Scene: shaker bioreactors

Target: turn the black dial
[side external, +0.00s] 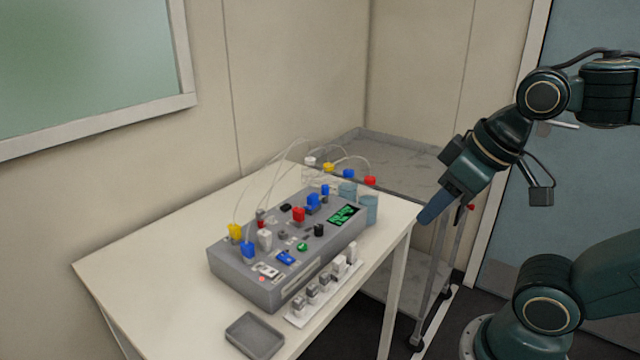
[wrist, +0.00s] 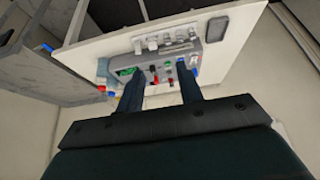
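The black dial (side external: 319,230) is a short black knob on top of the grey console (side external: 250,285), just below the green display (side external: 343,215) in the side external view. My gripper (side external: 432,212) is in the air to the right of the console, past the table's right edge, and touches nothing. In the wrist view its two dark fingers (wrist: 158,82) are apart with nothing held between them. The console (wrist: 214,56) shows beyond the fingertips there, and the left finger covers part of it.
Several coloured knobs and caps crowd the console top, with thin tubes rising to bottles (side external: 369,205) behind it. A white strip of small vials (side external: 325,290) and a grey tray (side external: 254,336) lie in front. A metal cart (side external: 400,165) stands behind the table (side external: 140,262).

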